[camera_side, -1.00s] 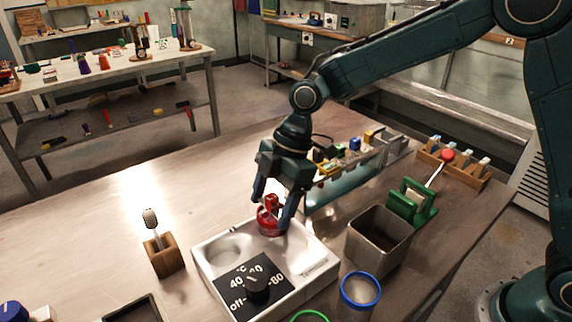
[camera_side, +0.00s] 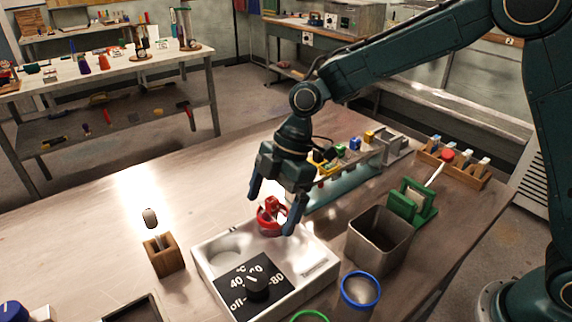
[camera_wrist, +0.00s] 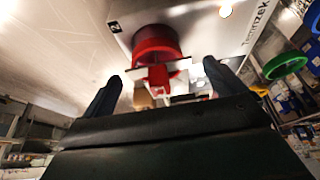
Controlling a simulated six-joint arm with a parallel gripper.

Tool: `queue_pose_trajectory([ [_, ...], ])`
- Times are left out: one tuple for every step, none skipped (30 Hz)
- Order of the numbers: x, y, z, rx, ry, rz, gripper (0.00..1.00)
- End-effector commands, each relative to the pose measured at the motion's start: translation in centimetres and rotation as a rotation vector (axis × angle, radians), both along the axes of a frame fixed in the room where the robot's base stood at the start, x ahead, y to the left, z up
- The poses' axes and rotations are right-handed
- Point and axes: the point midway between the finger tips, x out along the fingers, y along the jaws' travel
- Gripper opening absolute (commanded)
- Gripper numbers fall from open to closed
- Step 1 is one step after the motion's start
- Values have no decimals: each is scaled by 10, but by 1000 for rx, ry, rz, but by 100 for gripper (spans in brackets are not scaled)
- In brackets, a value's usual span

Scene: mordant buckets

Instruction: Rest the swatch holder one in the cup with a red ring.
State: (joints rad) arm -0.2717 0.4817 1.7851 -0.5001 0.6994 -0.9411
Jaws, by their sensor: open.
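The cup with a red ring (camera_side: 264,228) sits at the back of the white control unit. It shows in the wrist view as a broad red ring (camera_wrist: 155,42). A red piece with a handle (camera_side: 272,204), apparently the swatch holder, stands at that cup; no number is readable on it. In the wrist view its red and pale end (camera_wrist: 160,76) overlaps the ring, so how deep it sits is hidden. My gripper (camera_side: 272,214) is open, one finger on either side of the red piece, with visible gaps. The wrist view shows my spread fingers (camera_wrist: 162,76) too.
The white unit (camera_side: 318,284) carries a black dial. A blue ring (camera_side: 360,303) and a green ring (camera_side: 310,315) are in front. A grey bin (camera_side: 378,252) and green frame (camera_side: 424,213) stand right, a wooden block (camera_side: 166,262) left. Racks are behind. The table's left is mostly clear.

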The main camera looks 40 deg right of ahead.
Motion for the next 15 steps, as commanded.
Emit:
queue_pose_trajectory([
  [0, -1, 2, 0, -1, 0, 96],
  [0, -1, 3, 1, -1, 0, 96],
  [0, -2, 4, 1, -2, -1, 96],
  [1, -2, 6, 1, -2, -1, 96],
  [1, -3, 8, 1, -2, -1, 96],
  [1, -4, 11, 1, -3, -1, 96],
  [1, -5, 14, 1, -3, -1, 96],
  [1, -7, 17, 1, -4, -2, 96],
  [1, -9, 21, 2, -5, -2, 96],
  [1, -10, 25, 2, -5, -1, 96],
  [1, -12, 29, 1, -5, -1, 96],
  [1, -14, 34, 2, -5, -2, 96],
  [1, -16, 39, 2, -4, -3, 96],
  [1, -17, 43, 2, -5, -2, 96],
  [1, -20, 49, 2, -6, -2, 96],
])
